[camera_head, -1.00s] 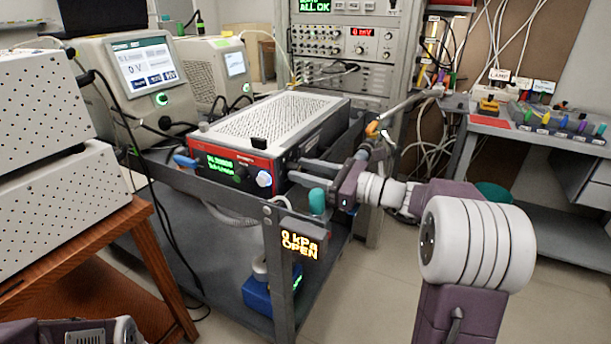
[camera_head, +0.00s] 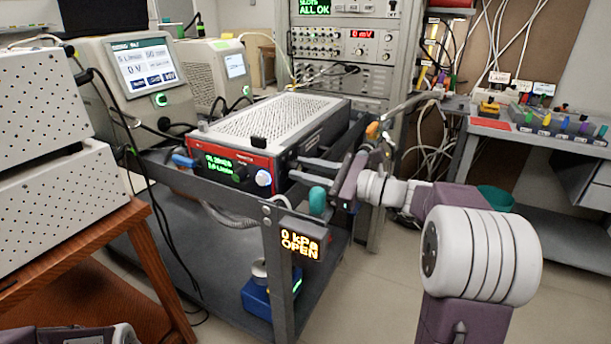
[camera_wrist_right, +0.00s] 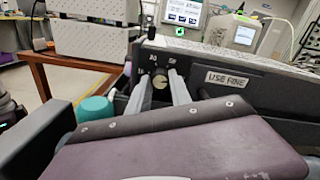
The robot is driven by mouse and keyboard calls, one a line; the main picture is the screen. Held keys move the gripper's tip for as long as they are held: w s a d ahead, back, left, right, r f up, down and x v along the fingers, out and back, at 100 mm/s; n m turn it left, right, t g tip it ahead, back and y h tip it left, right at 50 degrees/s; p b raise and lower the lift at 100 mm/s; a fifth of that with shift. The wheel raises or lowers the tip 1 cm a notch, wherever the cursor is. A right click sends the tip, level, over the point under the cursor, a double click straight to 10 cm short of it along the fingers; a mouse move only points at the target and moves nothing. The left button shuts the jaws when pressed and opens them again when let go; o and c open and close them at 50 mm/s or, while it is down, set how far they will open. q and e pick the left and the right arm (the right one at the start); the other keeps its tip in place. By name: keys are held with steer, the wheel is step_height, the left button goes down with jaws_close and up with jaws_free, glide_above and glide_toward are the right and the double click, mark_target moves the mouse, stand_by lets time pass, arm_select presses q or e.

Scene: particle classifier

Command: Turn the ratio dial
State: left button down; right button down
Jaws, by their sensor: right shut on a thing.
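The red-fronted box (camera_head: 235,165), a particle classifier by its look, sits on the grey cart. Its front has a green display (camera_head: 219,162), a dark knob (camera_head: 240,174) and a pale blue-white knob (camera_head: 263,178). My right gripper (camera_head: 291,171) reaches in from the right at the box's near right corner. In the right wrist view its two grey fingers (camera_wrist_right: 160,84) are shut on a small round knob (camera_wrist_right: 160,83), which I take to be the ratio dial, against a dark panel. The fingers hide most of it in the head view.
A "USE FINE" label (camera_wrist_right: 227,79) is beside the fingers. A brown table (camera_head: 90,250) stands left.

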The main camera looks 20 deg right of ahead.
steer(key=shift+f+n+b, duration=0.1)
steer(key=shift+n+b, duration=3.65)
steer(key=shift+n, duration=0.75)
steer(key=c, duration=1.5)
jaws_free()
steer(key=shift+o, duration=0.2)
